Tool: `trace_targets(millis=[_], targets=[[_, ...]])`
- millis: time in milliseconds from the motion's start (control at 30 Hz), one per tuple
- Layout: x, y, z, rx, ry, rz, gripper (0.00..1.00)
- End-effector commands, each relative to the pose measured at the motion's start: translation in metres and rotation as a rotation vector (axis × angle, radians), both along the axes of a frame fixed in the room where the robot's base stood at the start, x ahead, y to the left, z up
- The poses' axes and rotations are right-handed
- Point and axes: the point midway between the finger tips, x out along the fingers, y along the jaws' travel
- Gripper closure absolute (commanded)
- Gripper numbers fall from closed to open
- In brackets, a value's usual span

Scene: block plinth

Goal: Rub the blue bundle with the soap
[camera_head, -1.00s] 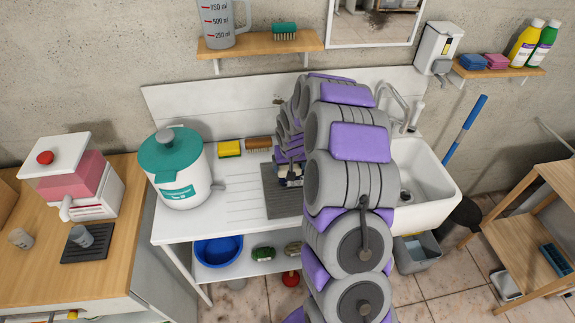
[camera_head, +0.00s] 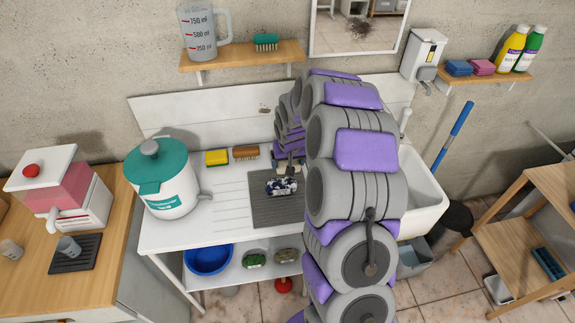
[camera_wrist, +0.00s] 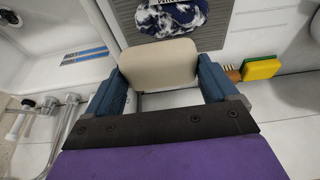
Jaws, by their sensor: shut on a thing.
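The blue bundle (camera_head: 281,185), dark blue and white with a band of lettering, lies on a grey ribbed mat (camera_head: 262,208) beside the sink. It also shows at the top of the wrist view (camera_wrist: 171,17). My gripper (camera_wrist: 160,74) is shut on a cream, rounded block of soap (camera_wrist: 158,62), one blue finger on each side. In the wrist view the soap is just short of the bundle, with a strip of mat showing between them. In the head view my arm hides most of the gripper (camera_head: 288,164) at the bundle's far side.
A yellow sponge (camera_head: 216,158) and a brown brush (camera_head: 246,152) lie at the back of the counter. A white pot with a teal lid (camera_head: 160,180) stands to the left. The sink (camera_head: 425,205) is to the right, with its tap behind.

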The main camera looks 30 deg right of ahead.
Motion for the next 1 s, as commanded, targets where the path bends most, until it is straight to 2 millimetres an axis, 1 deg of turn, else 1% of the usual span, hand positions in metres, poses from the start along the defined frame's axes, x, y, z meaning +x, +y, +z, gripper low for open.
trace_targets(millis=[33, 100, 300, 500, 867, 1000], targets=[[0.001, -0.001, 0.007, 0.000, -0.003, -0.001, 0.55], [0.001, 0.000, 0.014, 0.000, -0.005, -0.001, 0.55], [0.000, 0.004, 0.027, -0.002, -0.004, 0.000, 0.55], [0.000, 0.007, 0.028, -0.004, -0.002, 0.000, 0.55], [-0.001, 0.003, 0.028, -0.001, -0.002, 0.001, 0.55], [0.000, 0.009, 0.025, -0.001, -0.002, 0.010, 0.55]])
